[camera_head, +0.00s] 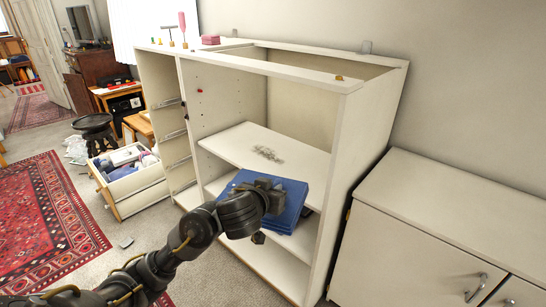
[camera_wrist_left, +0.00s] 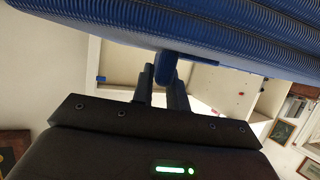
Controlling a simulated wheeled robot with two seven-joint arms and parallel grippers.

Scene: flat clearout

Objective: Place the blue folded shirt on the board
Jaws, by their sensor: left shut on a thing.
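The blue folded shirt (camera_head: 289,203) is held at the front of the open white cabinet in the head view. My left gripper (camera_head: 266,187) is shut on it. In the left wrist view the shirt (camera_wrist_left: 210,25) fills the top, and the fingers of my left gripper (camera_wrist_left: 166,75) meet its edge. The board (camera_head: 262,148) is a white shelf inside the cabinet, with a grey smudge on its surface. The shirt is in front of the board and covers part of the space below it. I cannot tell whether they touch. My right gripper is not in view.
The cabinet's right side panel (camera_head: 345,165) stands close to the shirt. A low white cabinet (camera_head: 440,215) is at the right. A pulled-out drawer with several items (camera_head: 139,189) and a dark stool (camera_head: 92,122) are at the left. Tools stand on the cabinet top.

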